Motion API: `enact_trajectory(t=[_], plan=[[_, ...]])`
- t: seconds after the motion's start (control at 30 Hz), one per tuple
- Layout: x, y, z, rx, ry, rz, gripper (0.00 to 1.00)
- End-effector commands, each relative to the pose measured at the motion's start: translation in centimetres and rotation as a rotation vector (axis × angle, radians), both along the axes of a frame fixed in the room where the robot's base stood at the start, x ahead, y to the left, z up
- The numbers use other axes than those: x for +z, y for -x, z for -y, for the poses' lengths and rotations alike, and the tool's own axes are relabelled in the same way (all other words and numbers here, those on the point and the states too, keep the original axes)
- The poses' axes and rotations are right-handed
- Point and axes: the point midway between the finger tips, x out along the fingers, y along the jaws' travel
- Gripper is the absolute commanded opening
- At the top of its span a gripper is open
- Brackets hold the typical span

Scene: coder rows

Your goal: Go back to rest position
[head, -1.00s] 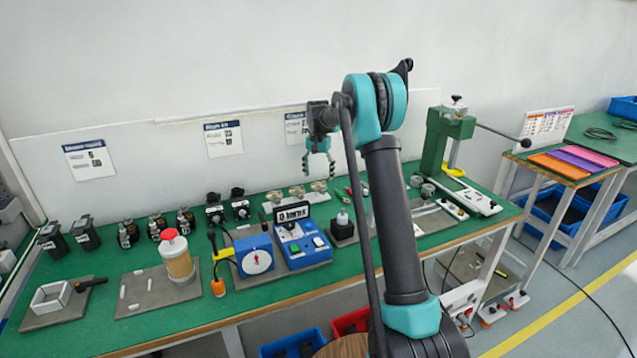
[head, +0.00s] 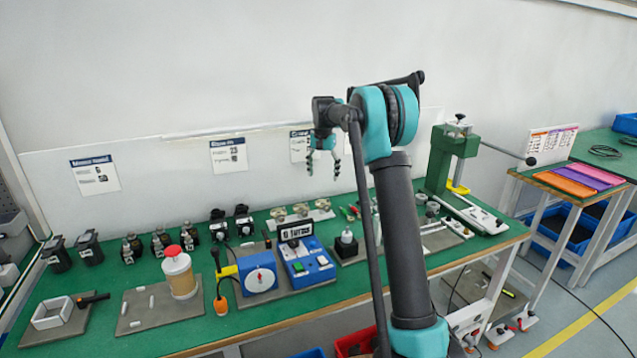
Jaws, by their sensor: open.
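My gripper (head: 323,165) hangs in the air in front of the white wall panel, above the back part of the green bench (head: 125,278). Its two dark fingers point down and stand apart, open, with nothing between them. My arm rises from the bottom right of centre and bends at the top toward the gripper. The arm hides part of the bench behind it.
On the bench stand a blue tester with a display (head: 306,262), a blue dial box (head: 259,272), a red-capped jar (head: 179,272) and several black coders (head: 88,248). A green press (head: 452,158) with a long lever stands right of my arm. The air around the gripper looks clear.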

Motion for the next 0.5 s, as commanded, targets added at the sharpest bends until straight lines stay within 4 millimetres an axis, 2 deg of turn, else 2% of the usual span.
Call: enact_trajectory(t=[0.17,0.37,0.5], plan=[[0.4,2.9,1.2,0.033,-0.003,0.027,0.77],[0.2,9.3,3.3,0.108,-0.005,0.086,0.77],[-0.5,14.4,4.7,0.161,-0.003,0.130,0.77]])
